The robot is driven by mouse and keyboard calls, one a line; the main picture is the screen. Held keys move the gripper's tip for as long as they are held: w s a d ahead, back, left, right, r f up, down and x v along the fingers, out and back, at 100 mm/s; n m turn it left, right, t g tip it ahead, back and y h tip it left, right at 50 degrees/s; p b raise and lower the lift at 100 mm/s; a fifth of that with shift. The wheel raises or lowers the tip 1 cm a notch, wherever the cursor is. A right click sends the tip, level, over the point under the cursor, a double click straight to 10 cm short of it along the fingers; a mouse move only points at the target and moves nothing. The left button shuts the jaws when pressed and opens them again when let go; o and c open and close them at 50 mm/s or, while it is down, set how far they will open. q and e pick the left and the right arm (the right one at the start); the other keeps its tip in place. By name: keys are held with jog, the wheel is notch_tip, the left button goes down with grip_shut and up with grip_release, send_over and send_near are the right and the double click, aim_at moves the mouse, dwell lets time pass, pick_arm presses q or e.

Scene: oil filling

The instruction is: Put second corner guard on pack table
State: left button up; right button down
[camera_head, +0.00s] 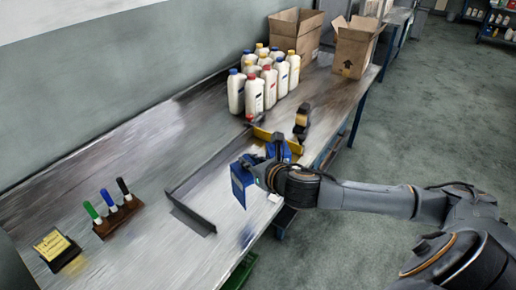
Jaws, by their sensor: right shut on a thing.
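My right gripper (262,168) reaches in from the right over the pack table (130,170). It is shut on a blue angular piece (240,186), which looks like a corner guard, and holds it at the table's front edge. More blue shows just behind the gripper; I cannot tell whether it is the same piece. A dark grey L-shaped edge (192,216) lies on the table left of the gripper. My left gripper is not in view.
A yellow strip (291,147) and a black tape dispenser (302,118) are beyond the gripper. Several white bottles (254,96) and two open cardboard boxes (352,50) stand at the far end. A marker rack (118,218) and yellow notes (54,246) are at the near left.

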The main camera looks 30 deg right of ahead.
jog(key=w+d, duration=0.1)
jog(key=w+d+f, duration=0.1)
jog(key=w+d+p, duration=0.1)
jog(key=shift+w+d+f, duration=0.1)
jog(key=shift+d+f, duration=0.05)
jog(key=shift+f, duration=0.2)
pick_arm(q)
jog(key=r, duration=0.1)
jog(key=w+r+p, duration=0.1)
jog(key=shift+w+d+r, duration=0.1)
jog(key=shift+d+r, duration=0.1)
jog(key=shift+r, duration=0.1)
pick_arm(e)
jog(key=w+d+f, duration=0.1)
jog(key=w+f, duration=0.1)
jog(key=f, duration=0.2)
jog(key=w+d+f, duration=0.1)
jog(key=d+f, duration=0.1)
jog(key=f, duration=0.3)
jog(key=shift+w+d+f, duration=0.2)
jog(key=shift+w+d, duration=0.05)
jog(key=shift+w, duration=0.15)
jog(key=shift+f, duration=0.15)
jog(key=c, duration=1.3)
grip_release()
jog(key=shift+c, duration=0.2)
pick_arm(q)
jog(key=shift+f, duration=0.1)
